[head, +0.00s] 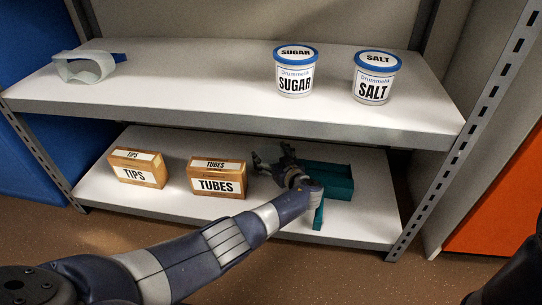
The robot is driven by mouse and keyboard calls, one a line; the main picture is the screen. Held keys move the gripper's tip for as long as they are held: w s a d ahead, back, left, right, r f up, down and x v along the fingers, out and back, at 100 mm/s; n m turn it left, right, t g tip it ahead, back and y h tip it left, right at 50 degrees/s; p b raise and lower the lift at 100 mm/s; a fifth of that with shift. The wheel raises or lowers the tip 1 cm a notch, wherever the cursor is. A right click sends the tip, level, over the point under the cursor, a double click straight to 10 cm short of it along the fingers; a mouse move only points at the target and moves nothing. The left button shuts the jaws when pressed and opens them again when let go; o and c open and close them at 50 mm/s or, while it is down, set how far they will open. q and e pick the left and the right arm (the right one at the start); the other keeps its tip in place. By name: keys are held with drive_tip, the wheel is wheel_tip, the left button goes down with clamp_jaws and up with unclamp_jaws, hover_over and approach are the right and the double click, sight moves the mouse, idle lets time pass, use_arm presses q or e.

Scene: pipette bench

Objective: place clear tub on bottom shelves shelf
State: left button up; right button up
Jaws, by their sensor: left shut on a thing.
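I cannot make out a clear tub anywhere in the head view. My right gripper is not in view.
On the bottom shelf stand a tips box (137,174), a tubes box (216,185) and the teal bin (338,190), partly behind my arm. The upper shelf (190,85) holds clear goggles (84,68), a sugar tub (295,80) and a salt tub (374,85).

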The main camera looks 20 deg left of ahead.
use_arm(q)
drive_tip(key=shift+f, duration=0.2)
drive_tip(key=o, duration=0.6)
drive_tip(key=shift+s, duration=0.1)
drive_tip(key=o, duration=0.5)
drive_tip(key=shift+s, duration=0.1)
drive_tip(key=shift+c, duration=0.2)
drive_tip(key=shift+r, duration=0.2)
drive_tip(key=shift+s+d+r+p, duration=0.1)
drive_tip(key=shift+d+r+p, duration=0.1)
drive_tip(key=shift+p, duration=0.25)
drive_tip(key=p+v, duration=0.3)
drive_tip(key=v, duration=0.3)
drive_tip(key=shift+d, duration=0.1)
drive_tip(key=shift+s+d+p, duration=0.25)
drive_tip(key=shift+s+p, duration=0.05)
drive_tip(key=shift+s, duration=0.05)
